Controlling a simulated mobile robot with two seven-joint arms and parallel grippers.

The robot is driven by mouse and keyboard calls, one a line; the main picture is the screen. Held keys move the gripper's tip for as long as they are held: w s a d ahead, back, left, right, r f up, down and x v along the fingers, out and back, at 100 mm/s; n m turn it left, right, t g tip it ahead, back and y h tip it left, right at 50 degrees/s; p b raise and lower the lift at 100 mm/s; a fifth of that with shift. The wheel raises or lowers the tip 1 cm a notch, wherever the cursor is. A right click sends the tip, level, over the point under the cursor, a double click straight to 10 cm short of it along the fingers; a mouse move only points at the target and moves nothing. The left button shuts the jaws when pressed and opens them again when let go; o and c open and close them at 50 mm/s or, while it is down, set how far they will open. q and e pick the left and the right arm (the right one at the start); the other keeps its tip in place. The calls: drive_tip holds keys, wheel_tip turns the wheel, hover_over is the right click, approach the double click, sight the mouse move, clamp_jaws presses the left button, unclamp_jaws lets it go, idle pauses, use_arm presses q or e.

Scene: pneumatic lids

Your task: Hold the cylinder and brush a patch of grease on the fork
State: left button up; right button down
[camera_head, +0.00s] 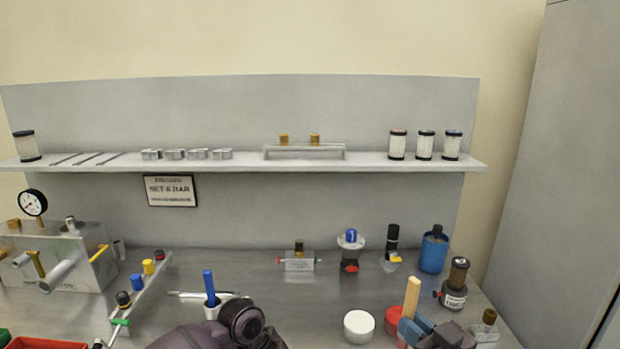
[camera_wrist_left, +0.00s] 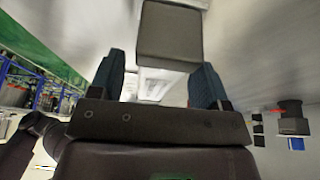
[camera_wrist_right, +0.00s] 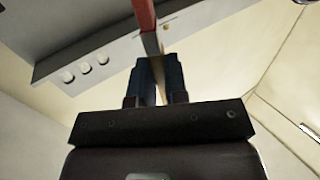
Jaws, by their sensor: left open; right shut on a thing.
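My right gripper (camera_head: 409,326) is shut on a tan, upright handle (camera_head: 411,296), which I take to be the brush. In the right wrist view the tan strip (camera_wrist_right: 160,78) sits between its blue fingers, with a red bar (camera_wrist_right: 142,16) beyond. A red round thing (camera_head: 393,320) stands close to its left; I cannot tell whether they touch. My left gripper (camera_wrist_left: 160,68) is open, with a grey block (camera_wrist_left: 170,32) ahead of it. My dark left arm hides its fingers in the head view. A thin silver rod (camera_head: 188,294) lies behind it; I cannot identify the cylinder or fork surely.
A white round lid or tin (camera_head: 358,326) stands left of the right gripper. A dark-topped fitting (camera_head: 455,284) and a blue canister (camera_head: 434,250) stand behind it. A valve block with gauge (camera_head: 62,262) fills the left. The shelf (camera_head: 360,162) crosses the back.

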use_arm(q)
drive_tip(key=shift+p, duration=0.35)
idle(0.3)
drive_tip(key=shift+c, duration=0.4)
drive_tip(key=c, duration=0.8)
drive_tip(key=shift+s+f, duration=0.15)
drive_tip(key=shift+f, duration=0.1)
idle(0.4)
